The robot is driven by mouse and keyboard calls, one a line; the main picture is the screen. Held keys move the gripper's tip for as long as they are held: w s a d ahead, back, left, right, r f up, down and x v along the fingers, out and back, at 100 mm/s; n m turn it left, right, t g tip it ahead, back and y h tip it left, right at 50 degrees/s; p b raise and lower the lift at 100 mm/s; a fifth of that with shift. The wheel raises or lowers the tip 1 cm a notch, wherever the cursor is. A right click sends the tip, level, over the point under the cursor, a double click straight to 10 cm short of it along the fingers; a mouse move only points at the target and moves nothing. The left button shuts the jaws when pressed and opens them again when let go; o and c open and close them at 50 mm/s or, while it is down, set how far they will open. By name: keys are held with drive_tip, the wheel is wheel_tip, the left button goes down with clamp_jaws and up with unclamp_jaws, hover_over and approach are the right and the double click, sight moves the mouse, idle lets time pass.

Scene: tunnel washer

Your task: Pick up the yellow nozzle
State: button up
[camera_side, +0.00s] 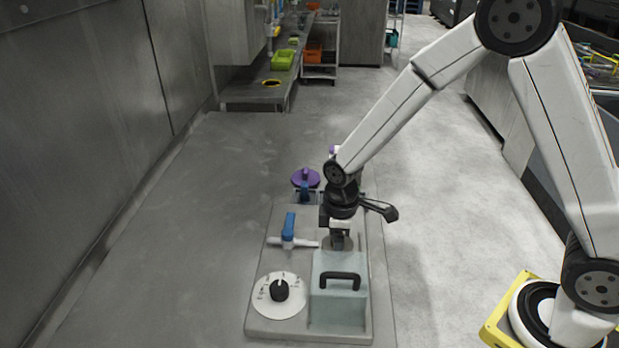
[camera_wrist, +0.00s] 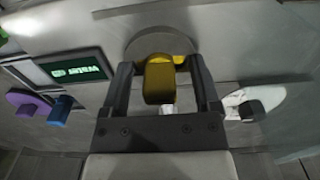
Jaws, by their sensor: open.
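The yellow nozzle (camera_wrist: 160,80) is a rounded block in the middle of the wrist view, in front of a round grey disc (camera_wrist: 150,42). My gripper (camera_wrist: 162,66) is open, with one dark finger on each side of the nozzle. Small gaps show between the fingers and the nozzle, and I see no clear contact. In the side view my gripper (camera_side: 340,240) points down over the panel, just behind the pale box with the black handle. The nozzle cannot be made out there.
The grey panel (camera_side: 258,325) bears a blue-handled valve (camera_side: 289,228), a white dial (camera_side: 279,294) with a black knob, and the pale box (camera_side: 338,307). A purple wheel (camera_side: 305,178) stands behind it. A lit green display (camera_wrist: 78,72) is left in the wrist view.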

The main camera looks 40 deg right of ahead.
idle(0.5)
clamp_jaws()
drive_tip(key=shift+r, duration=0.75)
drive_tip(key=s+d+r, duration=0.2)
drive_tip(key=s+r, duration=0.9)
drive_tip(key=s, duration=0.3)
drive_tip(key=shift+r, duration=0.2)
idle(0.4)
